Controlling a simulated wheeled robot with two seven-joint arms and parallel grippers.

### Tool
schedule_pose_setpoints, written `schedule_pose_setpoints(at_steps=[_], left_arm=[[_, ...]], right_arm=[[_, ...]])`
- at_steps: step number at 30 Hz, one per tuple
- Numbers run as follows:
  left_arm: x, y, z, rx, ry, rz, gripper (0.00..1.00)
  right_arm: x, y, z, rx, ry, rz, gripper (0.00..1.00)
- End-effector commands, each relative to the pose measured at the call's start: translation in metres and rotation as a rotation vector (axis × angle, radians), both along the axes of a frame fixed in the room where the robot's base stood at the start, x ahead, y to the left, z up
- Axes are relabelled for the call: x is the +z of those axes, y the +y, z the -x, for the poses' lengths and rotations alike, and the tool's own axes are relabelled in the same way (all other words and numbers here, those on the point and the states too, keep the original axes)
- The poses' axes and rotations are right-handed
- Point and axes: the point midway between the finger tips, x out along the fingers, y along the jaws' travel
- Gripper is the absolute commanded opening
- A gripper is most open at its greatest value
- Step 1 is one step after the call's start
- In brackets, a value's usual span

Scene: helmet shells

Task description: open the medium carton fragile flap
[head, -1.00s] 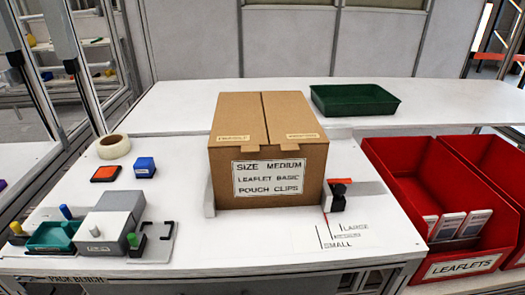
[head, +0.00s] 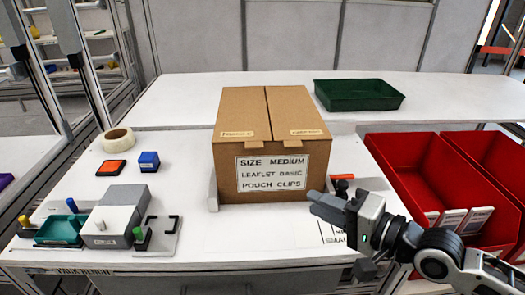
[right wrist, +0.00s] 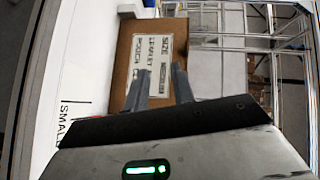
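The medium carton (head: 228,172) stands upright on the bench, a brown box with a white label (head: 272,172) reading size medium, leaflet basic, pouch clips. Its top is closed by a left flap (head: 242,108) and a right flap (head: 291,108), meeting at a middle seam. Each flap has a small tag and a front tab; the tag print is too small to read surely. My right gripper (head: 322,205) is at the carton's front right, below flap height. In the right wrist view its fingers (right wrist: 160,88) are apart and empty, pointing toward the carton (right wrist: 122,75). My left gripper is out of view.
Red bins (head: 408,165) stand to the right. A green tray (head: 358,95) lies behind the carton. Tape (head: 118,140), an orange pad (head: 111,168), a blue block (head: 149,160) and a grey fixture (head: 112,222) are on the left. A low stop (head: 213,192) stands beside the carton's left side.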

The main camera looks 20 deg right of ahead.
Motion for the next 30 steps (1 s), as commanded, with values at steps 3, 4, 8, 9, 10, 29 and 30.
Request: schedule_pose_setpoints(at_steps=[3,4,8,9,10,29,30], left_arm=[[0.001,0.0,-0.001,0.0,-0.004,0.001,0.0],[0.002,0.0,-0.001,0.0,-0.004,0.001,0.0],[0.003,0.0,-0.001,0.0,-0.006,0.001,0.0],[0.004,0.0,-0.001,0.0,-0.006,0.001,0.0],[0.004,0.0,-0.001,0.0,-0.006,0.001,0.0],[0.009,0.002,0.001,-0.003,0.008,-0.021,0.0],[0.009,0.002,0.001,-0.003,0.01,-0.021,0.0]], right_arm=[[0.028,-0.01,-0.01,-0.017,-0.025,-0.169,0.25],[0.032,-0.012,-0.011,-0.02,-0.029,-0.195,0.25],[0.04,-0.014,-0.017,-0.027,-0.037,-0.248,0.25],[0.04,-0.013,-0.019,-0.028,-0.037,-0.251,0.25],[0.04,-0.012,-0.021,-0.029,-0.037,-0.251,0.25],[0.042,0.041,-0.112,-0.024,-0.038,-0.247,0.25],[0.042,0.044,-0.119,-0.025,-0.039,-0.247,0.25]])
